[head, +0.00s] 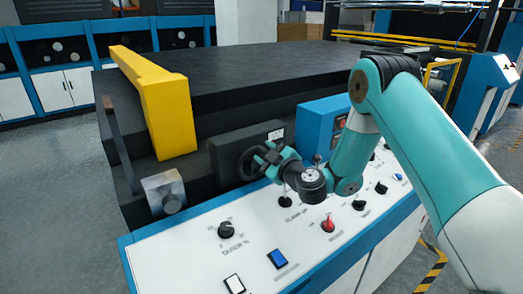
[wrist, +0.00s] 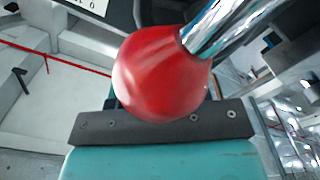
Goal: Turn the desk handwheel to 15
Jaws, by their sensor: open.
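The black handwheel (head: 247,162) stands on the front of a dark box (head: 226,143) behind the white control panel. My gripper (head: 267,157) is open at the right side of the wheel, its teal fingers overlapping the rim in the head view. I cannot tell whether they touch it. A small pale label (head: 275,134) is on the box above my gripper; its marks are too small to read. In the wrist view a red ball (wrist: 160,75) on a chrome rod (wrist: 218,28) fills the middle, close in front of my gripper's teal body. The wheel's setting cannot be read.
The white panel (head: 205,255) carries a black knob (head: 226,230), a red knob (head: 328,225), a blue switch (head: 277,259) and several other controls below my arm. A yellow bar (head: 165,100) stands left of the wheel. A blue box (head: 322,122) stands to its right.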

